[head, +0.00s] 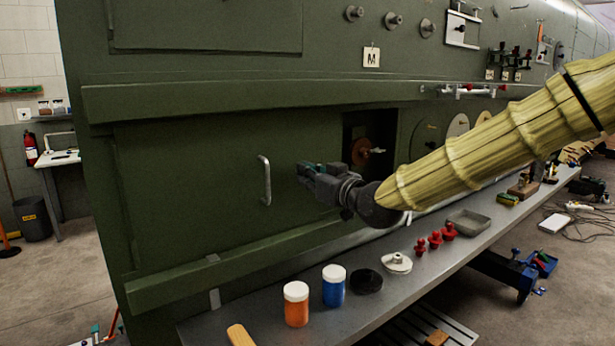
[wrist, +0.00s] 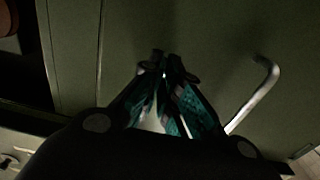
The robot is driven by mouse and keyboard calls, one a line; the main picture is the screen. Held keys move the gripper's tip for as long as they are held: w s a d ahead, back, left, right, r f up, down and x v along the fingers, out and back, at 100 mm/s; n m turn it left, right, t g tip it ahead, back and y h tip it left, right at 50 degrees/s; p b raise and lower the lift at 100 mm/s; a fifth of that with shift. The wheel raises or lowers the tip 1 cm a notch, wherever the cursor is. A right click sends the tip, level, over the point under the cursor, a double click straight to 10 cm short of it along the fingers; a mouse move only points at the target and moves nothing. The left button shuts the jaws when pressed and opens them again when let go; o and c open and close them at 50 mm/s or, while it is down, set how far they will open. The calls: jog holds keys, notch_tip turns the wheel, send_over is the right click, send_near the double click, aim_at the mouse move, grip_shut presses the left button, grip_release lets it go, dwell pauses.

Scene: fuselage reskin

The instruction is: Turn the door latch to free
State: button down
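A green sliding door panel (head: 190,185) fills the side of the fuselage, with a pale bar handle (head: 265,180) on it. The handle also shows at the right in the wrist view (wrist: 252,97). I cannot make out for certain which part is the door latch. A brown-orange round part with a small metal lever (head: 376,151) sits in the dark recess right of the panel. My gripper (head: 303,170) is in front of the panel, between handle and recess, apart from the handle. In the wrist view its fingertips (wrist: 165,62) are together, with nothing clearly held.
A grey shelf (head: 235,322) runs below the door. It carries an orange jar (head: 296,304), a blue jar (head: 334,286), a black disc (head: 366,281), red pieces (head: 435,239) and a grey tray (head: 468,222). Green rails (head: 220,95) run above and below the panel.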

jog(key=c, duration=1.7)
grip_release()
jog(key=shift+o, duration=0.2)
jog(key=v, duration=1.2)
jog(key=shift+f, duration=0.1)
